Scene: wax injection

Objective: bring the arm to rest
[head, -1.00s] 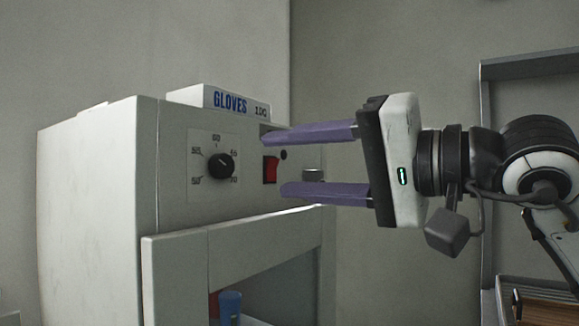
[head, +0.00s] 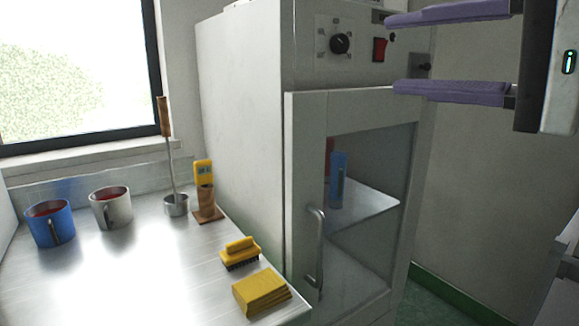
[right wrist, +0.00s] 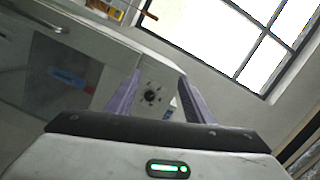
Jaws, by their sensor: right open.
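My right gripper (head: 447,52) is at the upper right of the head view, with its two purple fingers wide apart and nothing between them. It points left, in front of the upper right part of the white cabinet (head: 240,130). The cabinet has a black dial (head: 340,43) and a red switch (head: 380,49). In the right wrist view the open fingers (right wrist: 158,92) frame the dial (right wrist: 152,96). I cannot tell whether a finger touches the cabinet. My left gripper is not in view.
The cabinet's glazed door (head: 305,150) is shut, with a blue object (head: 338,182) on a shelf behind it.

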